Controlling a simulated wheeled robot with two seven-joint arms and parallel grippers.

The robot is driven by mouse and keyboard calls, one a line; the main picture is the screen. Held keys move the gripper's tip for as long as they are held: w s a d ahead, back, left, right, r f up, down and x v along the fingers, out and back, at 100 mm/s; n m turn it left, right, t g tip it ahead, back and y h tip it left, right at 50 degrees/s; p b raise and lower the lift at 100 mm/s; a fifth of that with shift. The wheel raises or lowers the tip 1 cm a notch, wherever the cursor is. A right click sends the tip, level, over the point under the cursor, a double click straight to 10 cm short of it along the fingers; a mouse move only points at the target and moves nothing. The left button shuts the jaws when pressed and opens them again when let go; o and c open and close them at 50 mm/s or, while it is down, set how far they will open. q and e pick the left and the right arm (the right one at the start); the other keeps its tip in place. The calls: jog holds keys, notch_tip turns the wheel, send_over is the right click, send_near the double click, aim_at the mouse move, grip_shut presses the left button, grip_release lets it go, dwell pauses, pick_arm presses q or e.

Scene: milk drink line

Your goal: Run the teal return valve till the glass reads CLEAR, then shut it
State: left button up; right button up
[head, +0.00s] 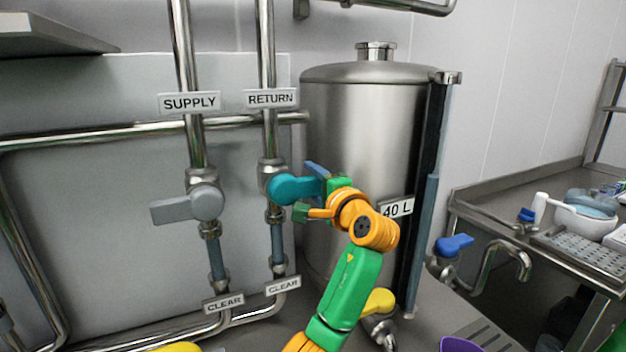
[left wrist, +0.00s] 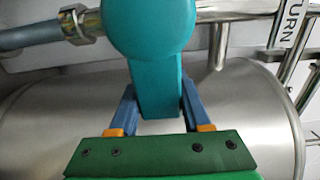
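The teal return valve (head: 293,188) sits on the pipe labelled RETURN (head: 270,98). Its handle points right, crosswise to the pipe. My left gripper (head: 312,190) is at the handle's free end. In the left wrist view the teal handle (left wrist: 157,85) lies between my two blue fingers (left wrist: 160,106), which look open around it; contact is not clear. The return sight glass (head: 277,243) below the valve looks grey-blue, with a CLEAR sign (head: 283,287) beneath. My right gripper is not in view.
The grey supply valve (head: 190,205) is at left, its handle crosswise, above another CLEAR sign (head: 223,302). A steel tank (head: 365,120) marked 40 L stands close behind my arm. A blue-handled tap (head: 454,244) and a yellow-handled valve (head: 379,301) are at right.

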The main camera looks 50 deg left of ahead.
pick_arm(q)
jog(key=o, duration=0.4)
jog(key=shift+a+f, duration=0.1)
jog(key=shift+o, duration=0.2)
jog(key=b+v, duration=0.2)
jog(key=v, duration=0.5)
jog(key=shift+b, duration=0.4)
